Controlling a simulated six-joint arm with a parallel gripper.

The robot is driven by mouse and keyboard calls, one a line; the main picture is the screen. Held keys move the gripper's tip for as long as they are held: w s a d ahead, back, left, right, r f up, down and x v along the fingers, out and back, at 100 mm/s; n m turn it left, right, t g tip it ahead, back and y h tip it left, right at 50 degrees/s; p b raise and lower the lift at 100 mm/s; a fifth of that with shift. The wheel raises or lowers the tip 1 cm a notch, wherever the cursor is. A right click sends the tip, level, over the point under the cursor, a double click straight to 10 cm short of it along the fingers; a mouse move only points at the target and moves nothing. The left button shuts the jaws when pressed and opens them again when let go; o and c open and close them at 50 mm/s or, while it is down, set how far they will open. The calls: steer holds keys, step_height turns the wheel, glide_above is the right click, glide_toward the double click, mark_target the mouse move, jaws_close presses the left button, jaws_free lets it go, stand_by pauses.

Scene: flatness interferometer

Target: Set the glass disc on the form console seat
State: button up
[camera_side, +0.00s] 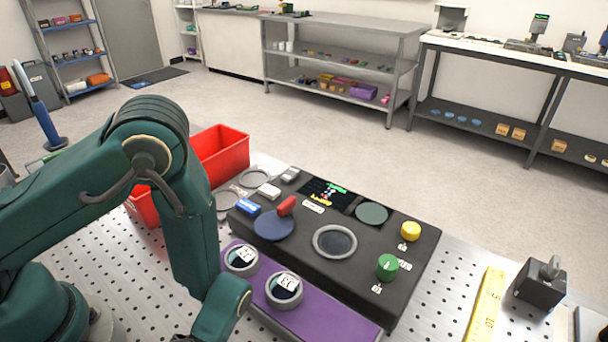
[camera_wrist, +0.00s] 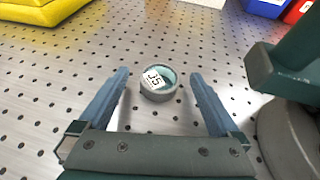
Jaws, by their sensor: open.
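In the wrist view, a short round disc (camera_wrist: 158,85) with a grey rim, a teal glassy inside and a white label lies on the perforated table. My gripper (camera_wrist: 160,76) is open, with one finger on each side of this disc and visible gaps on both sides. The black console (camera_side: 290,247) is in the side view. A grey ring-shaped seat (camera_side: 335,256) with a dark centre is on its top, and nothing shows on it. My gripper's fingers are not visible in the side view. I cannot make out this disc there.
Two similar labelled discs (camera_side: 242,260) (camera_side: 284,290) sit on a purple block (camera_side: 325,325) beside the console. The console top also carries a red lever (camera_side: 287,206), a green knob (camera_side: 388,267) and a yellow knob (camera_side: 411,231). A red bin (camera_side: 220,155) stands behind my arm.

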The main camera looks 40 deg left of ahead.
steer(key=shift+s+f, duration=0.15)
steer(key=shift+s, duration=0.15)
jaws_close()
